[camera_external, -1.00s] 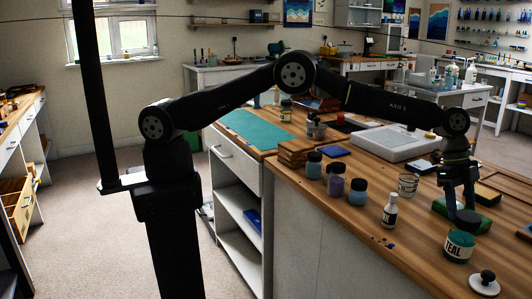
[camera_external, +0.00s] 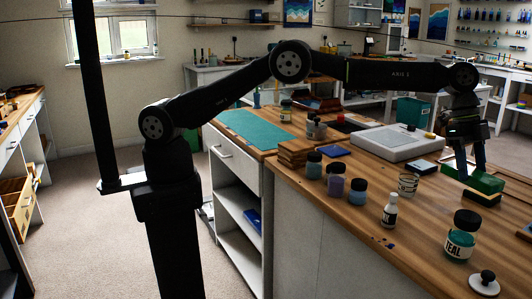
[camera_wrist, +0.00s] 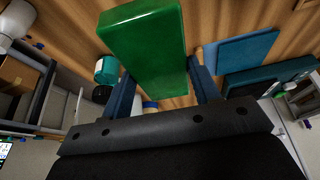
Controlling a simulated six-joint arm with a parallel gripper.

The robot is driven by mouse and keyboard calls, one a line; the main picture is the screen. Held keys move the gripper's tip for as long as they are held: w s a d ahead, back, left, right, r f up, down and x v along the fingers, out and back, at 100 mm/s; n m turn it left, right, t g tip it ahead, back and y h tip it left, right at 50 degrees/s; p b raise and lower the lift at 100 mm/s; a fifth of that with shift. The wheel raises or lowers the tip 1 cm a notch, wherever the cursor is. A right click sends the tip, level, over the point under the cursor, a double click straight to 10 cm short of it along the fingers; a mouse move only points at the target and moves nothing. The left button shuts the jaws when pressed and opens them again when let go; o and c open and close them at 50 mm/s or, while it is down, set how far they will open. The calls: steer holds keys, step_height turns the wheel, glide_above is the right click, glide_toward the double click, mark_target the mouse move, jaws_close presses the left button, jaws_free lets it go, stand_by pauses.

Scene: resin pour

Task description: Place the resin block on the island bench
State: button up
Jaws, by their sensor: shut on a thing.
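The green resin block (camera_external: 486,180) is between the fingers of my gripper (camera_external: 470,165), which is shut on it. The block appears raised a little above the wooden top of the island bench (camera_external: 330,190), near its right side. In the wrist view the block (camera_wrist: 147,45) fills the upper middle, with a blue finger of my gripper (camera_wrist: 163,88) on each side of its near end. The underside of the block is hidden.
A teal-labelled jar (camera_external: 461,236) and a small white bottle (camera_external: 390,210) stand in front of the block. A cup (camera_external: 408,184) and several jars (camera_external: 336,185) are to the left. A white flat device (camera_external: 395,142) lies behind. Bare wood shows between them.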

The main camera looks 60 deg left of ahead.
mark_target(470, 169)
steer(key=r, duration=0.6)
steer(key=shift+w+a, duration=0.25)
steer(key=w+a, duration=0.5)
steer(key=a, duration=0.4)
steer(key=w+a, duration=0.4)
steer(key=a, duration=0.5)
steer(key=w+a, duration=0.5)
steer(key=a, duration=3.6)
steer(key=s+a, duration=0.4)
steer(key=a, duration=0.6)
steer(key=s+a, duration=0.3)
steer(key=a, duration=0.8)
steer(key=s+a, duration=1.8)
steer(key=shift+n, duration=0.4)
steer(key=s+a+f, duration=0.1)
steer(key=a+f, duration=0.2)
steer(key=f, duration=0.1)
steer(key=s+a+f, duration=0.1)
steer(key=a+f, duration=0.3)
steer(key=s+a+f, duration=0.1)
steer(key=a+f, duration=0.2)
steer(key=f, duration=0.1)
steer(key=shift+s+a, duration=0.2)
steer(key=shift+a, duration=0.15)
steer(key=shift+a+f, duration=0.1)
steer(key=shift+a, duration=0.1)
steer(key=shift+s+f, duration=0.1)
steer(key=shift+f, duration=1.85)
